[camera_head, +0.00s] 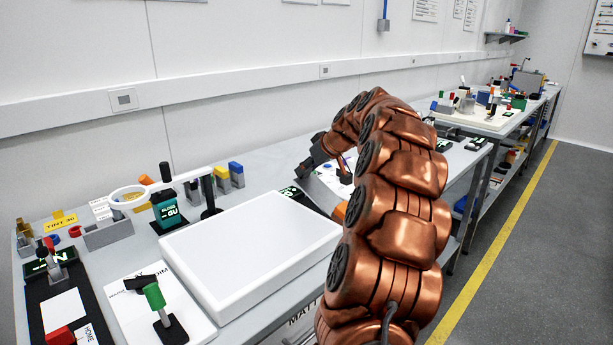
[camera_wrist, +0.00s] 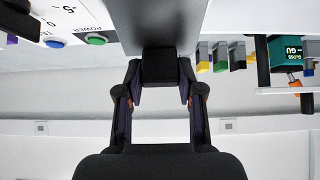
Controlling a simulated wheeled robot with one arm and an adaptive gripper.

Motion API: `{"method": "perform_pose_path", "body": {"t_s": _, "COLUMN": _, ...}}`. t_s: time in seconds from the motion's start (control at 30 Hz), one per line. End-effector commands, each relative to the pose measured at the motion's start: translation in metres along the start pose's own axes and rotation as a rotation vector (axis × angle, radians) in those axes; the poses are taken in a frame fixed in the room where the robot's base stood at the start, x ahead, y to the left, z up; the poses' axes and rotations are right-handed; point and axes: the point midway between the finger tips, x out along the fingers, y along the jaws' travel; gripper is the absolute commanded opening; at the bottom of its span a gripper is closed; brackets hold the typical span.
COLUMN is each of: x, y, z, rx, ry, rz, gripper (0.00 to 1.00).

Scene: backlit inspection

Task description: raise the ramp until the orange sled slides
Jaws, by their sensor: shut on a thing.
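My gripper (camera_wrist: 159,76) shows in the wrist view with both fingers closed around a black block (camera_wrist: 158,66). The block sits at the end of a wide grey plate (camera_wrist: 155,22), which looks like the ramp. The plate fills the top middle of that view; its far end is cut off.
A white light panel (camera_head: 250,250) lies on the near bench. A ring magnifier (camera_head: 128,196) and a gloss block (camera_head: 166,210) stand behind it. Green (camera_wrist: 96,39) and blue (camera_wrist: 55,43) buttons lie left of the plate in the wrist view. Coloured-top blocks (camera_wrist: 220,56) stand right.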

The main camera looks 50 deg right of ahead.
Motion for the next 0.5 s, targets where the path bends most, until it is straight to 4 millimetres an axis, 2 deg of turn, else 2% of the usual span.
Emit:
{"method": "perform_pose_path", "body": {"t_s": 0.23, "x": -0.0006, "y": 0.0013, "z": -0.0004, "rx": 0.001, "ry": 0.001, "rz": 0.003, "gripper": 0.0}}
{"method": "perform_pose_path", "body": {"t_s": 0.27, "x": -0.0006, "y": 0.0012, "z": -0.0004, "rx": 0.001, "ry": 0.001, "rz": 0.003, "gripper": 0.39}}
{"method": "perform_pose_path", "body": {"t_s": 0.5, "x": 0.0, "y": 0.0002, "z": -0.0002, "rx": 0.0, "ry": 0.0, "rz": 0.0, "gripper": 0.62}}
